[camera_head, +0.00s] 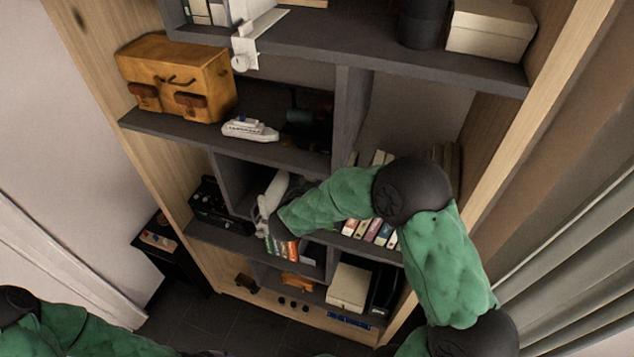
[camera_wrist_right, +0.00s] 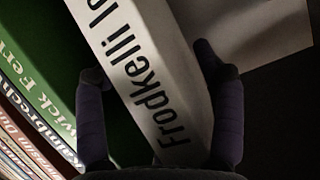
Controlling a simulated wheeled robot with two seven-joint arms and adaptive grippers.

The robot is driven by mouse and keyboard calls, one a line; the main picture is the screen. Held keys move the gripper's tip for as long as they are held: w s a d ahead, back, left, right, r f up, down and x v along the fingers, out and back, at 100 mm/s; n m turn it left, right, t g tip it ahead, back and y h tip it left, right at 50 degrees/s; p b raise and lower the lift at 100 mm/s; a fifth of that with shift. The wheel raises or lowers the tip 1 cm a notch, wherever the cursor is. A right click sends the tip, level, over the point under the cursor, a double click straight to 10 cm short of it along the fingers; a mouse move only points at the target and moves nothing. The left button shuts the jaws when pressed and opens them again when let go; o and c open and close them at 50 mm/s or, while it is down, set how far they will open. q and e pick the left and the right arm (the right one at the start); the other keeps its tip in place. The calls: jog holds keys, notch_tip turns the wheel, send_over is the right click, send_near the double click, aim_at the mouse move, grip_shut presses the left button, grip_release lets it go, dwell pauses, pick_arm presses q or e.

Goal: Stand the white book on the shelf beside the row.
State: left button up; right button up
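The white book (camera_wrist_right: 165,85) fills the middle of the right wrist view, with black lettering on its spine. It stands nearly parallel to the row (camera_wrist_right: 40,115), directly beside its green end book. My right gripper (camera_wrist_right: 150,62) has its dark fingers spread around the spine. The right finger is close to the book's edge; a gap shows at the left finger, over the green book. In the head view my right arm reaches into the middle-left compartment, where the row (camera_head: 284,248) shows its lower spines. The arm partly hides this place. My left gripper is out of view.
The compartment has a dark divider at its left (camera_head: 236,185). A black device (camera_head: 217,208) is left of it. A brown case (camera_head: 178,75) and a toy ship (camera_head: 250,130) stand on the shelf above.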

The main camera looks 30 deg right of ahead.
jog(key=shift+r, duration=0.15)
jog(key=p+v, duration=0.1)
jog(key=v, duration=1.1)
